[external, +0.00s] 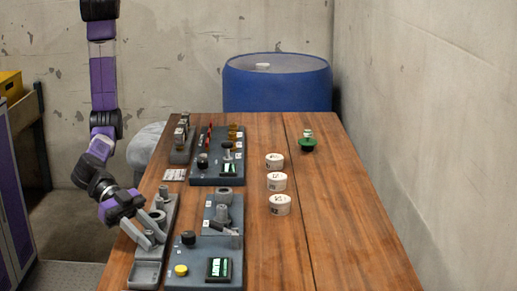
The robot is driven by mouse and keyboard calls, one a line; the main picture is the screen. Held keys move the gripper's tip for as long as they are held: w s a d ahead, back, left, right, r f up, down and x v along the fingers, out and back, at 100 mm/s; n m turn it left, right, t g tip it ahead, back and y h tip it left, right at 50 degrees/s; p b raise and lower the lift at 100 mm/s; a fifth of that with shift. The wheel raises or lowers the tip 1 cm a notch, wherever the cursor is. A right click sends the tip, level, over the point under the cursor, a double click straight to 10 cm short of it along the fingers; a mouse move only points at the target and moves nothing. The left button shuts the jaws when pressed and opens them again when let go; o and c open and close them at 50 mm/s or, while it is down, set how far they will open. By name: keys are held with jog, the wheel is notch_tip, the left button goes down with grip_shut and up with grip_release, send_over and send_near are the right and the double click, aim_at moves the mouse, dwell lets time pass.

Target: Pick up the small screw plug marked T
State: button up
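My gripper (158,228) is low over the long grey tray (147,274) at the table's left edge. Its two grey fingers look spread apart, and I see nothing held between them. I cannot pick out the screw plug marked T, as letters on small parts are too small to read here. The arm and fingers hide part of the tray. Small grey cylindrical parts (184,120) stand in a second grey holder (179,157) farther back; I cannot tell whether any is the plug.
Panels with knobs and lit displays stand beside the trays, one near (200,275) and one far (205,180). White round tubs (280,205) line the middle. The wooden table's right side is clear. A blue barrel (277,88) stands beyond.

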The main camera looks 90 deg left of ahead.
grip_shut()
jog(key=shift+r, duration=0.1)
